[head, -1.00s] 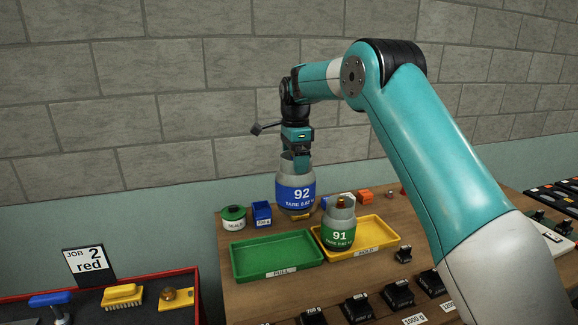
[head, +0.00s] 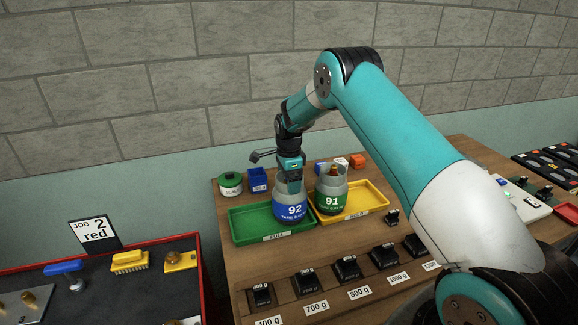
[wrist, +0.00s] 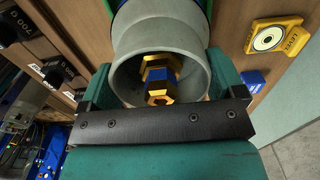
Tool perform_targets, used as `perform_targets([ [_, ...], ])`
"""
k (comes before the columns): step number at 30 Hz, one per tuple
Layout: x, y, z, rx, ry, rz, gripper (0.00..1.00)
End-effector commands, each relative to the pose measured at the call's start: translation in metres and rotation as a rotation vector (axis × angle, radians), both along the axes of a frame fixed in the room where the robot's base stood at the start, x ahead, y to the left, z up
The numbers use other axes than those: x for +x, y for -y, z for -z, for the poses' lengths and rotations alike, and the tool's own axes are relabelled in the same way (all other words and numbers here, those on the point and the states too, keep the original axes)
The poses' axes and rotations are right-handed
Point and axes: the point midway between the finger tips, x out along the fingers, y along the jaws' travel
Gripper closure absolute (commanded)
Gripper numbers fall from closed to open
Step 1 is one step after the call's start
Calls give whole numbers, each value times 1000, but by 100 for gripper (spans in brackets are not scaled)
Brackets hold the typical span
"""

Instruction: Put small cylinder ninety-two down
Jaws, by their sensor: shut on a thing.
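Small cylinder ninety-two (head: 293,212), grey with a blue label band, is upright at the right end of the green FULL tray (head: 247,226). I cannot tell whether its base touches the tray floor. My gripper (head: 290,184) is shut on its grey collar from above. In the wrist view my gripper (wrist: 160,88) has a finger at each side of the collar of cylinder ninety-two (wrist: 126,62), with a brass valve inside it. Cylinder 91 (head: 332,202), with a green band, stands close on the right in the yellow HOLD tray (head: 368,199).
A SEALS tub (head: 230,185) and a blue box (head: 257,180) stand behind the green tray. An orange block (head: 357,161) is behind the yellow one. Several black weights line the front, such as the 700 g one (head: 305,281). The green tray's left part is clear.

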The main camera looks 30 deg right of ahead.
Motion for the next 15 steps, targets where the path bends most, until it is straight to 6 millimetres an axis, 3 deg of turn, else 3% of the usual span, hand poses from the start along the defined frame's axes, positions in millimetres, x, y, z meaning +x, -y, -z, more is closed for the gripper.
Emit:
perform_targets([
  [13,2,0,8,-1,6,0,95],
  [14,0,0,10,0,2,0,9],
  [15,0,0,9,0,2,0,0],
])
